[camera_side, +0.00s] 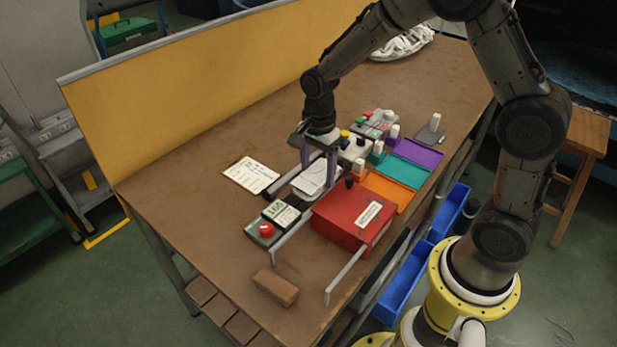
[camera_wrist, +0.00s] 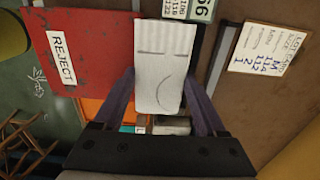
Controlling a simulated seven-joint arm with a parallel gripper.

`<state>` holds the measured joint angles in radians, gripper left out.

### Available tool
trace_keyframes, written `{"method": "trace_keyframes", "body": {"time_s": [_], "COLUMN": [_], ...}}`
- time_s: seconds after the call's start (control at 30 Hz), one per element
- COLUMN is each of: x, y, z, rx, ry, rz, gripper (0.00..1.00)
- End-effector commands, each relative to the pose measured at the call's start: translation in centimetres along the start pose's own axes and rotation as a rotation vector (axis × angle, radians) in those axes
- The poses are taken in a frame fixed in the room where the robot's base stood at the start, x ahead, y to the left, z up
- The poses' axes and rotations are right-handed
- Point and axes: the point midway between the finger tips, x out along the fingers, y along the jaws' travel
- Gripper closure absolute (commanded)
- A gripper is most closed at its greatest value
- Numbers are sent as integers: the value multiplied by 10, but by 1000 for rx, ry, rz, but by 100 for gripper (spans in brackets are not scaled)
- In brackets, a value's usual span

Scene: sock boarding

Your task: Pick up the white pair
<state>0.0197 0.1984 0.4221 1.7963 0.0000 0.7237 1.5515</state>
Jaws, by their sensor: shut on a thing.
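The white pair (camera_wrist: 163,65) is a flat pale bundle with thin dark lines, one of them curved. It also shows in the side view (camera_side: 314,179), close behind the red box. My gripper (camera_side: 318,172) points down over it, with a purple finger at each side. In the wrist view my gripper (camera_wrist: 158,82) is shut on the white pair, which sticks out beyond the fingertips. I cannot tell whether the pair is clear of the surface beneath it.
A red box (camera_side: 338,222) marked REJECT stands close by. Orange (camera_side: 388,191), teal (camera_side: 402,171) and purple (camera_side: 417,152) trays lie to the right. A number display (camera_side: 281,213), a red button (camera_side: 266,230), a written card (camera_side: 250,175) and a brown block (camera_side: 276,287) sit nearby.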

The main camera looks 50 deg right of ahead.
Motion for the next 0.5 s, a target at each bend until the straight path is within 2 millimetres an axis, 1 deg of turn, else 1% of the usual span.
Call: {"method": "trace_keyframes", "body": {"time_s": [0.03, 0.1, 0.5], "x": [-10, -22, -49], "y": [7, 16, 82], "z": [0, 0, 2], "rx": [0, 0, 0], "ry": [0, 0, 0], "rz": [-4, -5, -2], "gripper": [82, 82, 82]}}
